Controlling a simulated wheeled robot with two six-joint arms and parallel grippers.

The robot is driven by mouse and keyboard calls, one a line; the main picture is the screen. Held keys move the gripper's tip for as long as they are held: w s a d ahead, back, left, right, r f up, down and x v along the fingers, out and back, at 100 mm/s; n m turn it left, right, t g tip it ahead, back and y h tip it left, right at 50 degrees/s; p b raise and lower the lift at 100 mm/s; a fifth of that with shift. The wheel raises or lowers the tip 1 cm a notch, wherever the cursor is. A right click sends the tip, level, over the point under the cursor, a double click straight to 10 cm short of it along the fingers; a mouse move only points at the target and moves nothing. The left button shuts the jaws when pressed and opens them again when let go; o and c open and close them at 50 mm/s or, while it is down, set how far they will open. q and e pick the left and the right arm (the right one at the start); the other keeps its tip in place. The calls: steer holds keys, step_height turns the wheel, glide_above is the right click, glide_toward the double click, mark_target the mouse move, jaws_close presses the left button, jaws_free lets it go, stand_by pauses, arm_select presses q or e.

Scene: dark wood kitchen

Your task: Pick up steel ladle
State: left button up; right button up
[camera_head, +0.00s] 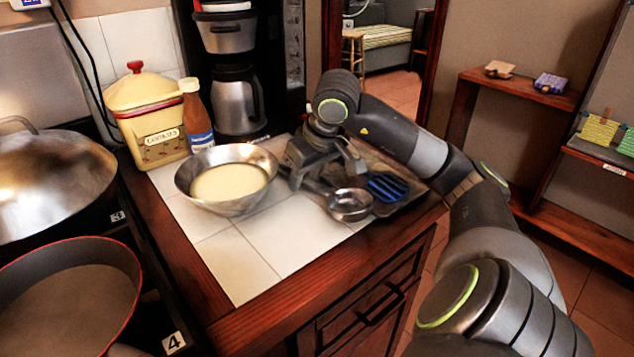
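The steel ladle (350,205) lies on the counter, its round bowl toward the front edge. Its handle runs back and left under my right gripper, where it is partly hidden. My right gripper (325,176) points down over the handle, with its two fingers spread apart. I cannot tell whether the fingers stand on both sides of the handle or still above it. My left gripper is not in view.
A blue slotted spatula (387,186) lies on a tray (412,190) right of the ladle. A metal bowl (230,205) with pale contents stands close left of my gripper. A coffee maker (238,100), bottle (196,120) and cookie jar (148,125) stand behind. The front-left tiles are clear.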

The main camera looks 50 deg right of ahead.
mark_target(306, 178)
jaws_close()
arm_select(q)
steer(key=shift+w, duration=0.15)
